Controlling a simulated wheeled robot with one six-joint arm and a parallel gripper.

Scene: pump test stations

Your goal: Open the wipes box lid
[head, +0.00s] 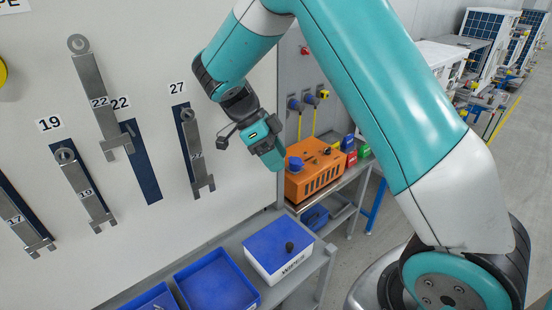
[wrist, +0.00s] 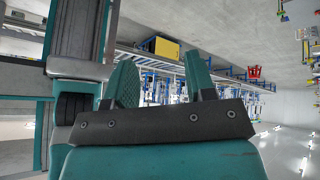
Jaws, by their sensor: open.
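The wipes box (head: 285,258) stands on the grey bench at the bottom middle of the head view. It is a white box marked WIPES with a blue lid (head: 265,243) and a dark knob (head: 289,246) on top. The lid lies flat over the box, shut. My gripper (head: 275,160) is above and away from the box, in front of the orange unit. In the wrist view my gripper's two fingers (wrist: 160,85) stand apart with nothing between them. The wipes box is not in the wrist view.
Blue trays (head: 215,262) sit left of the box on the bench. Wrenches (head: 195,150) hang on the white board behind. An orange unit (head: 296,186) with a blue cap stands on a shelf further back. Open floor (head: 345,255) lies right of the bench.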

